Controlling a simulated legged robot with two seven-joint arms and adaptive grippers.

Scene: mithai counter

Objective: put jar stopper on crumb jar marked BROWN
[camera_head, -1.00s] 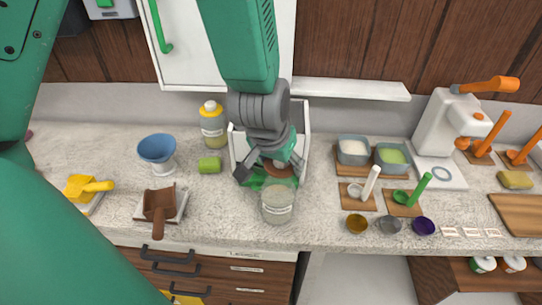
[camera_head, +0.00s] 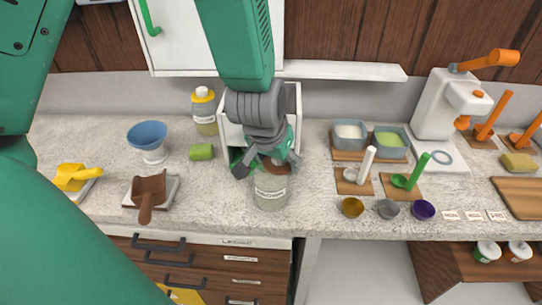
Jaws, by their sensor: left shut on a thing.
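A clear jar (camera_head: 270,194) with a pale label stands near the counter's front edge, in front of a white open box. The label's words are too small to read for certain. My left gripper (camera_head: 266,166) comes down from above and is shut on a brown round jar stopper (camera_head: 277,167), partly hidden by the fingers. The stopper is at the jar's mouth, toward its rear rim in the picture. I cannot tell whether it touches the jar. My right gripper is not in view.
The white box (camera_head: 297,105) stands close behind the jar. Small bowls (camera_head: 352,207) and utensils stand to the right. Counter beside the jar is clear.

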